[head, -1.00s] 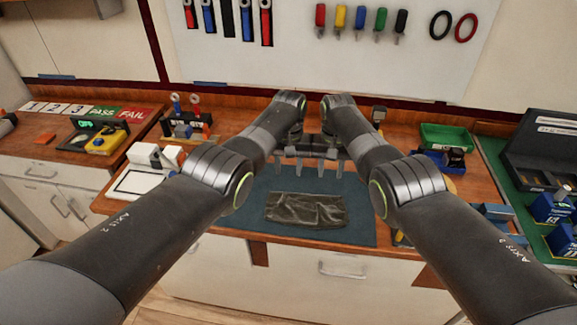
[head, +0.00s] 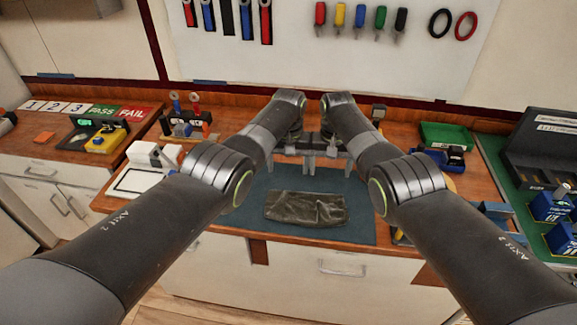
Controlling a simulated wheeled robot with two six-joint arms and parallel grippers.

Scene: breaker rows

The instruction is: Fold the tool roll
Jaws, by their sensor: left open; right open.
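The tool roll (head: 305,209) is a dark olive-grey cloth lying as a flat, wrinkled, oblong bundle on the blue-grey mat (head: 260,232). Its long side runs left to right. My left gripper (head: 294,167) and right gripper (head: 323,160) are close together behind the roll, over the far part of the mat. Both are open and empty, with fingers pointing down, apart from the cloth. The arms and wrists partly hide the grippers, so the inner fingers are hard to tell apart.
A white device (head: 152,156) stands left of the mat. A green bin (head: 446,136) and a blue bin (head: 437,158) stand to the right. Tools hang on the back board (head: 320,60). The mat around the roll's near side is clear.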

